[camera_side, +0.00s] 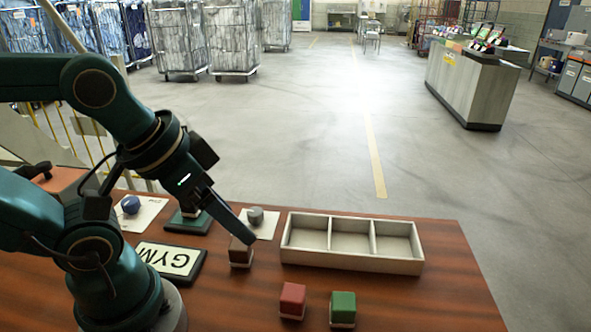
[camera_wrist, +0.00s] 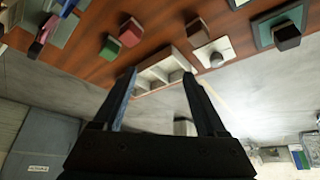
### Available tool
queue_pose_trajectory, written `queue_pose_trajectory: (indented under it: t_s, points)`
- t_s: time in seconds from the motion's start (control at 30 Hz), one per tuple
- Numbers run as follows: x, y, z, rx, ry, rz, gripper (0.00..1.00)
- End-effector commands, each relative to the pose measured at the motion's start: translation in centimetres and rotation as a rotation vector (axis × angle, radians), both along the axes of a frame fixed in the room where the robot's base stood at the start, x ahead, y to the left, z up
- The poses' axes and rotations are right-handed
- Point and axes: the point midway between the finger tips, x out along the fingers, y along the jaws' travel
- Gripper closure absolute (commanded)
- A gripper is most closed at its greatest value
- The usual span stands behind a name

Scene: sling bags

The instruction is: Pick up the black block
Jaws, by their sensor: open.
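A dark, near-black block (camera_wrist: 287,38) sits on a green-edged pad at the upper right of the wrist view. In the side view my gripper mostly hides it on the green pad (camera_side: 183,226). A separate dark brown block (camera_side: 241,258) stands on the table left of the tray; it also shows in the wrist view (camera_wrist: 198,33). My gripper (camera_side: 244,238) overlaps the brown block's top in the side view. In the wrist view its fingers (camera_wrist: 159,74) are apart with nothing held, and both dark blocks lie outside them to the right.
A three-compartment tray (camera_side: 352,264) stands empty at the table's back. Red (camera_side: 292,300) and green (camera_side: 343,309) blocks stand in front of it. A grey knob (camera_side: 255,216) and a blue knob (camera_side: 131,204) sit on white cards. A GYM sign (camera_side: 170,260) lies left of the brown block.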

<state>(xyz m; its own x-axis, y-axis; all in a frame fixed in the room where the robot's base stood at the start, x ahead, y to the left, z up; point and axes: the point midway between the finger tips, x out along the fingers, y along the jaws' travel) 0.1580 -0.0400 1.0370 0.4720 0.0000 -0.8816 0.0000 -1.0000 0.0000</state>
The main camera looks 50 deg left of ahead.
Motion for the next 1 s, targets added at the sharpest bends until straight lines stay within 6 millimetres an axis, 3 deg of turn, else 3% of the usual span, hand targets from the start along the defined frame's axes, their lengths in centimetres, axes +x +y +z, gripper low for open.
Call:
queue_pose_trajectory:
  t_s: [0.47,0.5,0.77,1.0]
  points:
    - [0.0,0.0,0.0,0.0,0.0,0.0,0.26]
    - [0.0,0.0,0.0,0.0,0.0,0.0,0.2]
    - [0.0,0.0,0.1,0.0,-0.001,0.0,0.2]
    - [0.1,0.0,3.2,0.0,-0.007,0.0,0.2]
